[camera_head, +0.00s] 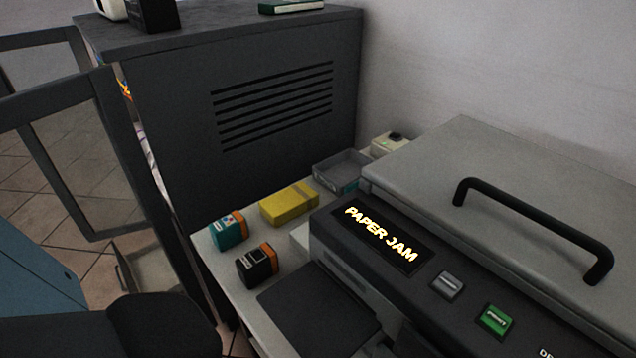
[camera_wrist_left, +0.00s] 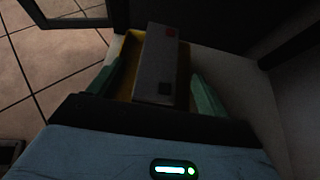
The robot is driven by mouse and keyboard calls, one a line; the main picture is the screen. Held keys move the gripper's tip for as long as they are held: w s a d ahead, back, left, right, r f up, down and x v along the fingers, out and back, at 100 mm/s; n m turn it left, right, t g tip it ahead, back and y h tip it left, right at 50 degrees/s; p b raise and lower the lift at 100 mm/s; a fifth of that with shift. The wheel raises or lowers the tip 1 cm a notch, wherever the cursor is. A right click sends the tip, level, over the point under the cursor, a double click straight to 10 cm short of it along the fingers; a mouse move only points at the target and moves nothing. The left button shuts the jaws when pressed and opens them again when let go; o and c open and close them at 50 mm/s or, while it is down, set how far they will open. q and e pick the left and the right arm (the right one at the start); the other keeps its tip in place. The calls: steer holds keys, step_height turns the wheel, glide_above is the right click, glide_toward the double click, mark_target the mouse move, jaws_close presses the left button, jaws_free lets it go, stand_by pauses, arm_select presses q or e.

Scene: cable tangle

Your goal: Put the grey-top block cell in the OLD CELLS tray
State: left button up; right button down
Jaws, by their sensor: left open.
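A grey-top block (camera_wrist_left: 160,72) with a red square and a smaller dark mark on top shows in the left wrist view. Yellow shows along its left side; I cannot tell whether that is the block's own side or something under it. My left gripper (camera_wrist_left: 154,88) is open, with a green finger on each side of the block. I cannot tell whether the fingers touch it. The block cannot be made out in the head view. An open grey tray (camera_head: 328,172) with a teal front stands behind the printer's left end; its label is not readable. My right gripper is not in view.
A teal block (camera_head: 228,233) and a black block (camera_head: 257,266), both with orange, stand near a yellow box (camera_head: 290,206). The printer (camera_head: 325,235) shows PAPER JAM and fills the right. A dark cabinet (camera_head: 170,120) stands behind. Tiled floor lies left.

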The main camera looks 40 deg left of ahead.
arm_select(q)
steer(key=p+v, duration=0.1)
steer(key=v, duration=0.5)
steer(key=shift+s+d, duration=0.1)
steer(key=shift+d, duration=0.05)
